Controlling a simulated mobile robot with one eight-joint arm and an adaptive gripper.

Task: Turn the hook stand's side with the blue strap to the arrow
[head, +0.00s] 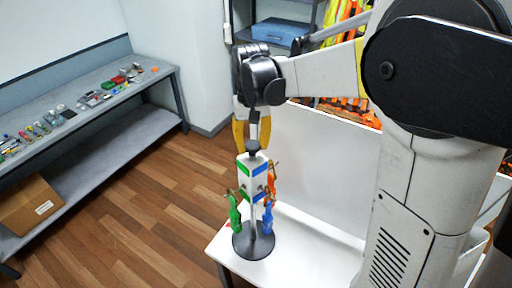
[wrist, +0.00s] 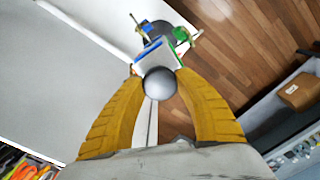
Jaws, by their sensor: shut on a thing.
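The hook stand stands upright on its round dark base (head: 253,243) near the white table's corner. Its white block (head: 252,176) has green and blue patches. A green strap (head: 235,215) hangs at the left, a blue strap (head: 267,217) at the front right, and an orange strap (head: 271,180) at the right, farther back. My gripper (head: 253,142) is above the stand, its yellow fingers shut on the dark knob (head: 253,148). In the wrist view the round knob (wrist: 160,83) sits between the fingertips. I cannot clearly make out the arrow; a small red mark (head: 228,226) shows left of the base.
The white table (head: 305,236) extends right of the stand, with a white panel (head: 325,155) behind. A grey bench (head: 95,105) with small items stands at the left, a cardboard box (head: 28,204) on its lower shelf. Open wooden floor lies between.

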